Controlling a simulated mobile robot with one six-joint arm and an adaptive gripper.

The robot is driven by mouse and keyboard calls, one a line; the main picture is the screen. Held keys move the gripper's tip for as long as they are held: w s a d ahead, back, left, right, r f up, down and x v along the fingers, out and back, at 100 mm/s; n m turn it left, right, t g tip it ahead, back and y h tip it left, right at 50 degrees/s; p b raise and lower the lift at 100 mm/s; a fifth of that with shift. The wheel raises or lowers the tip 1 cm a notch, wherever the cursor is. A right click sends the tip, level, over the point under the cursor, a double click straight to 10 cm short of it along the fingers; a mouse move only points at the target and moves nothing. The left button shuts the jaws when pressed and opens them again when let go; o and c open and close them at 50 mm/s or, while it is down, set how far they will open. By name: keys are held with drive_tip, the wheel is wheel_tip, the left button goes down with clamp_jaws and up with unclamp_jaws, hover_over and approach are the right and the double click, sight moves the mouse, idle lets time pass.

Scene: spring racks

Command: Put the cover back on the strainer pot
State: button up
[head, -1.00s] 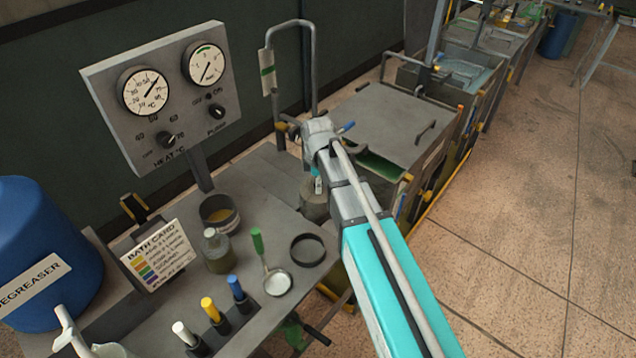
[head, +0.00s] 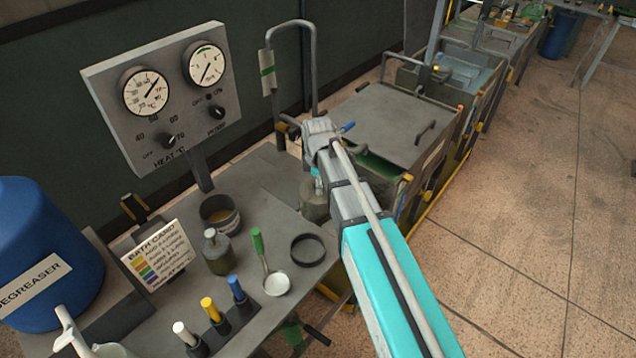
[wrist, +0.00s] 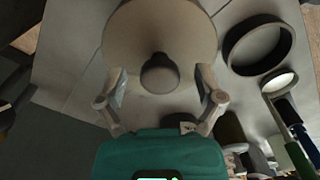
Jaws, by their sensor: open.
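My gripper (wrist: 160,98) is open, with its two fingers on either side of a round grey-brown piece with a rounded knob (wrist: 159,74). I take this piece to be the cover; it fills the top middle of the wrist view. In the head view a grey round body (head: 314,202) shows under my gripper, partly hidden by my arm. The fingers look apart from the knob.
A dark ring (head: 307,250) lies right of a green-handled ladle (head: 275,282). A knobbed jar (head: 217,255), colour-topped holders (head: 212,310), a bath card (head: 158,255) and a gauge panel (head: 165,95) crowd the bench. A lidded tank (head: 385,115) stands behind my arm.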

wheel_tip(320, 180, up, 14)
drive_tip(key=p, duration=1.4)
drive_tip(key=shift+r, duration=0.25)
idle(0.7)
drive_tip(key=s+d+f+m+b, duration=0.4)
drive_tip(key=s+d+m, duration=0.2)
drive_tip(key=d+m, duration=0.3)
drive_tip(key=s+d+f+m+b, duration=0.5)
drive_tip(key=s+d+m, duration=0.2)
drive_tip(key=d+m, duration=0.3)
drive_tip(key=shift+s+d+f, duration=0.15)
drive_tip(key=shift+d+f, duration=0.05)
drive_tip(key=shift+d, duration=0.05)
